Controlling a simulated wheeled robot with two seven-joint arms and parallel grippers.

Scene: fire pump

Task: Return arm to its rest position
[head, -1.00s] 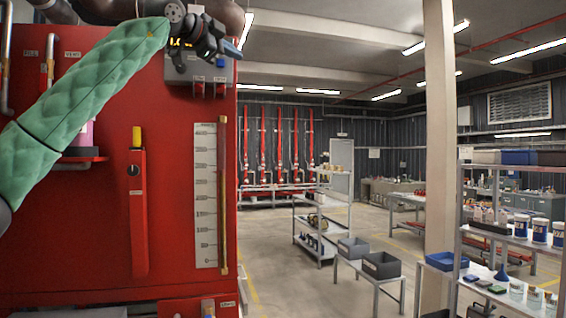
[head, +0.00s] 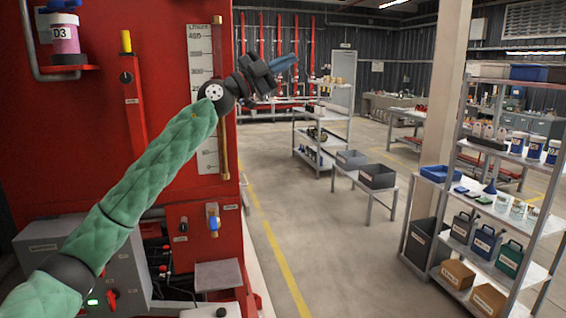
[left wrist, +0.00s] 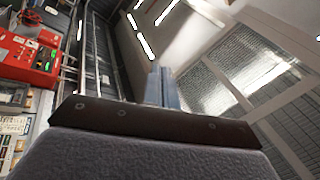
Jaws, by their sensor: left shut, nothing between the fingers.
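My left arm, in a green padded sleeve, reaches up from the lower left in the head view. Its left gripper (head: 284,63) is at the upper middle, pointing up and to the right, shut and empty. It stands in front of the right edge of the red pump cabinet (head: 185,170) and touches nothing that I can see. In the left wrist view the shut fingers (left wrist: 162,86) point up toward the ceiling and a wall. My right gripper is not in view.
A grey control box (head: 85,262) with a green light stands at the lower left. A jar labelled D3 (head: 64,38) sits on a red bracket. A low bench with dark bins (head: 376,177) and a stocked shelf (head: 520,217) stand right. The floor between is clear.

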